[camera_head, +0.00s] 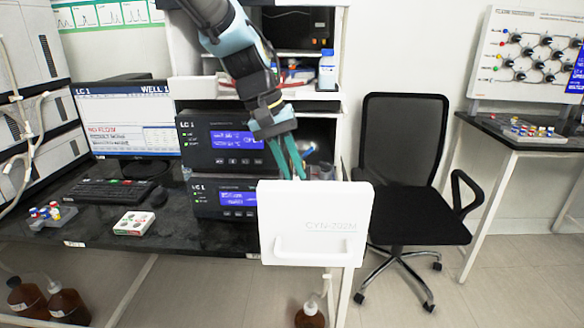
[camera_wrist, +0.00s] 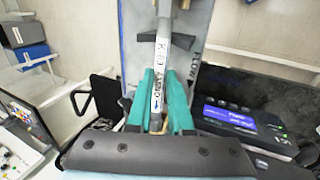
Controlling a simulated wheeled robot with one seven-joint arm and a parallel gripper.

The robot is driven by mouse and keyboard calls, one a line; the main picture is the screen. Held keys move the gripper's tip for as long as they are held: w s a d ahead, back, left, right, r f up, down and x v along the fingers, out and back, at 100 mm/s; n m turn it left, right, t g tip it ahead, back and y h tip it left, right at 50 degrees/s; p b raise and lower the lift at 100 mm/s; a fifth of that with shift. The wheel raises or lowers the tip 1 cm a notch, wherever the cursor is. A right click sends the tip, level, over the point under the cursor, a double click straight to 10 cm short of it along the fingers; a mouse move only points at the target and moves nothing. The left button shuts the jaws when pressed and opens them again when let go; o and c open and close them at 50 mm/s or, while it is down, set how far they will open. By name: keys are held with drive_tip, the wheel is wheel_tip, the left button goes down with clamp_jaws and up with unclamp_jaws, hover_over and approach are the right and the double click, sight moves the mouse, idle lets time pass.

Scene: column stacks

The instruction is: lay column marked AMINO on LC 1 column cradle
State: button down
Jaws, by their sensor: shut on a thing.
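My gripper (camera_wrist: 161,78) has teal fingers shut on a slim metal column (camera_wrist: 162,48) with a white label, on which AMINO can be read. In the wrist view the column runs up the picture, over a grey panel (camera_wrist: 207,25) marked FLOW that has a dark clip (camera_wrist: 181,41). This looks like the cradle; I cannot tell whether the column touches it. In the head view my gripper (camera_head: 299,176) points down just behind the white CYN-202M front (camera_head: 345,195), which hides the fingertips and the cradle.
Two dark LC 1 modules (camera_head: 200,160) with blue screens stand left of my gripper. A monitor (camera_head: 128,120), a keyboard (camera_head: 105,192) and a small box (camera_head: 134,223) are on the black bench. A black chair (camera_head: 405,170) stands to the right. A shelf is close behind my arm.

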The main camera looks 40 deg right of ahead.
drive_tip(key=shift+f+b, duration=0.3)
drive_tip(key=shift+f, duration=0.25)
drive_tip(key=c, duration=0.7)
unclamp_jaws()
drive_tip(key=shift+c, duration=0.2)
drive_tip(key=b+v, duration=0.1)
drive_tip(key=v, duration=1)
drive_tip(key=shift+b, duration=0.35)
